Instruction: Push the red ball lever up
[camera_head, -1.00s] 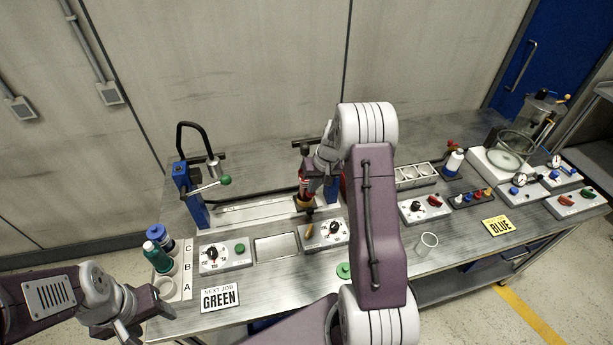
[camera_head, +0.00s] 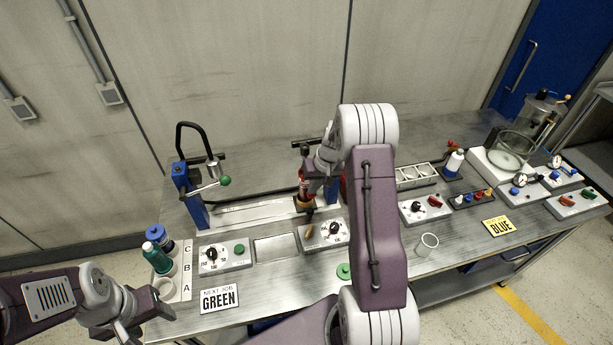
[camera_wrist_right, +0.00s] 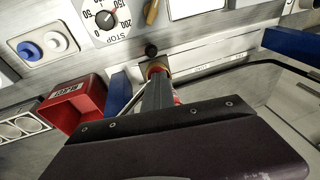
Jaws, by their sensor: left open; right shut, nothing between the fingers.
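The right-hand pump has a blue post (camera_head: 331,192), mostly behind my right arm. My right gripper (camera_head: 304,193) is at this pump, pointing down, with its fingers shut. Red shows right at the fingers, but I cannot tell whether it is the red ball of the lever or part of the gripper. In the right wrist view the shut fingers (camera_wrist_right: 157,78) end at a brass-coloured ring (camera_wrist_right: 158,68), with a black knob (camera_wrist_right: 151,50) just beyond. The lever itself is largely hidden. My left gripper (camera_head: 130,328) is open and empty at the table's front left.
The left pump (camera_head: 190,195) has a green ball lever (camera_head: 225,181). Dial panels (camera_head: 222,257) stand in front of the pumps. A red bin (camera_wrist_right: 75,108) is beside the right pump. A clear cup (camera_head: 427,244) stands front right. Bottles (camera_head: 156,257) stand at left.

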